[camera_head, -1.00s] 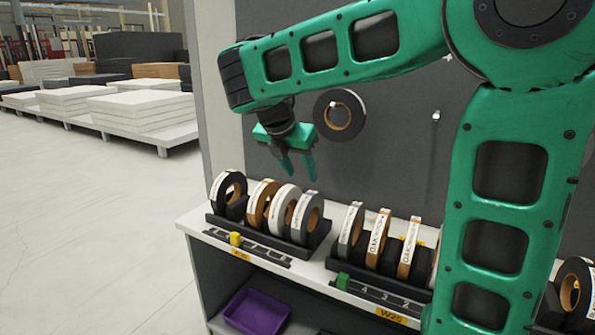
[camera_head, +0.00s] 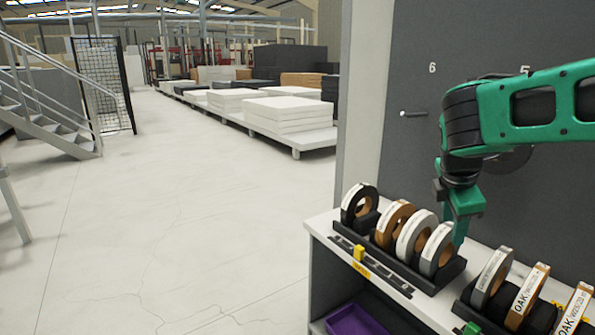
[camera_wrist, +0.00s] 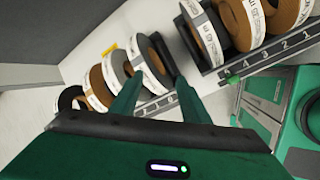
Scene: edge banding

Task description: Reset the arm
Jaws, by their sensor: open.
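My green arm (camera_head: 540,108) reaches in from the right in the head view. My gripper (camera_head: 458,238) points down at the right end of the left tape rack and overlaps the grey roll (camera_head: 437,250) in the picture. In the wrist view my gripper (camera_wrist: 160,90) has its two green fingers apart, with nothing held between them. Whether a finger touches the grey roll cannot be told. A black roll (camera_head: 349,205), a brown roll (camera_head: 388,222) and a white roll (camera_head: 408,238) stand upright beside it in the rack.
A second rack with grey and oak rolls (camera_head: 521,297) stands to the right on the white shelf (camera_head: 320,222). A peg (camera_head: 412,114) sticks out of the dark panel; another roll (camera_head: 512,158) hangs partly behind my arm. A purple bin (camera_head: 355,320) sits below. The floor at left is clear.

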